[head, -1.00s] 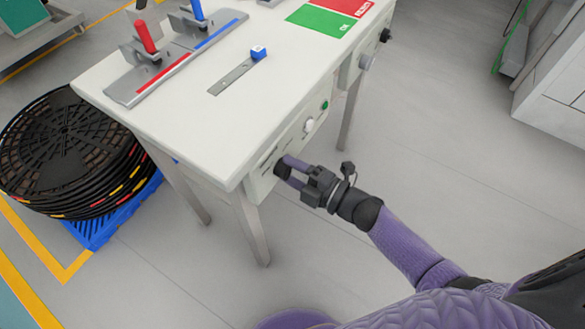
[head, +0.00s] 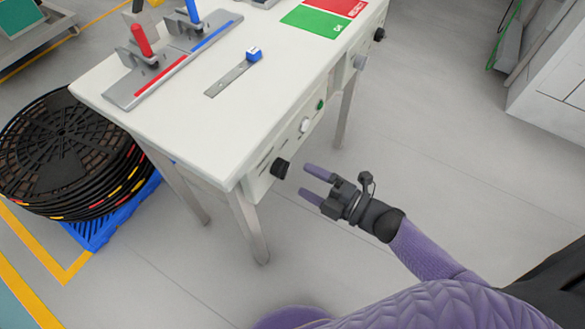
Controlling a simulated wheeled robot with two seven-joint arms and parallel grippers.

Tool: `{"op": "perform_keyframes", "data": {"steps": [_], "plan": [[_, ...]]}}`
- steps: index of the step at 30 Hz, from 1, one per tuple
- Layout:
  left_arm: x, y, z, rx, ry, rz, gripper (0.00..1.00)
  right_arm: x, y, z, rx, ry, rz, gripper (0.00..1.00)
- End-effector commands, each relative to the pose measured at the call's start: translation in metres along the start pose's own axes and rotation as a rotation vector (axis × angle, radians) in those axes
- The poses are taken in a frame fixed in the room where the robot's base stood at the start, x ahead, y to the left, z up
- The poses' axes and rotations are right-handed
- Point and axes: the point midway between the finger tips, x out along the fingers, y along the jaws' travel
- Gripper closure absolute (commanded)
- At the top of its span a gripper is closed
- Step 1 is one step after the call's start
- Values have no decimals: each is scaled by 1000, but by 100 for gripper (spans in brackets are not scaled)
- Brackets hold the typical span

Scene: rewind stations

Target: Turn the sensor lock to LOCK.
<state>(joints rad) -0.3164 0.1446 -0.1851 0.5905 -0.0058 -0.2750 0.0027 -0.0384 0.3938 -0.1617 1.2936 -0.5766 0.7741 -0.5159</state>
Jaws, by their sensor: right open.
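The table's front panel (head: 258,186) carries a black knob (head: 280,168) near its left end. A white button (head: 305,125) and a green button (head: 320,105) sit further along it. A grey knob (head: 359,62) and another black knob (head: 379,34) are toward its far right end. The labels are too small to read, so I cannot tell which knob is the sensor lock. My right gripper (head: 308,181) is open and empty, a little right of the near black knob and apart from it. My left gripper is not in view.
The white table (head: 150,115) holds a red-handled clamp (head: 142,40), a blue-handled clamp (head: 194,12), a slide with a blue block (head: 254,54) and a green pad (head: 313,20). Black reels (head: 70,140) lie on a blue pallet (head: 95,230) at left.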

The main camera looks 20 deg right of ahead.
Motion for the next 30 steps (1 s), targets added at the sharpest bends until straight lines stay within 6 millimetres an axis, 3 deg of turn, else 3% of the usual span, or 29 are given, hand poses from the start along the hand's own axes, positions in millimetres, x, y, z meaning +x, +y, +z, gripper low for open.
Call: {"op": "perform_keyframes", "data": {"steps": [3,7,22,23,26,28,30], "plan": [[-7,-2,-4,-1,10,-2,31,-27,2,0,0,-1,-2,7],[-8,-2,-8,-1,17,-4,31,-44,0,0,0,-1,-2,7],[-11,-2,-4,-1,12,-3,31,-49,-4,2,32,-33,-15,7],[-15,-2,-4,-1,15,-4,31,-53,-10,6,77,-80,-37,7],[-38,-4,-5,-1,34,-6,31,-89,-57,18,378,-393,-183,7],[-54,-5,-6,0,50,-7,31,-137,-107,11,642,-681,-319,7],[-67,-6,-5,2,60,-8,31,-191,-149,-13,864,-949,-446,7]]}}
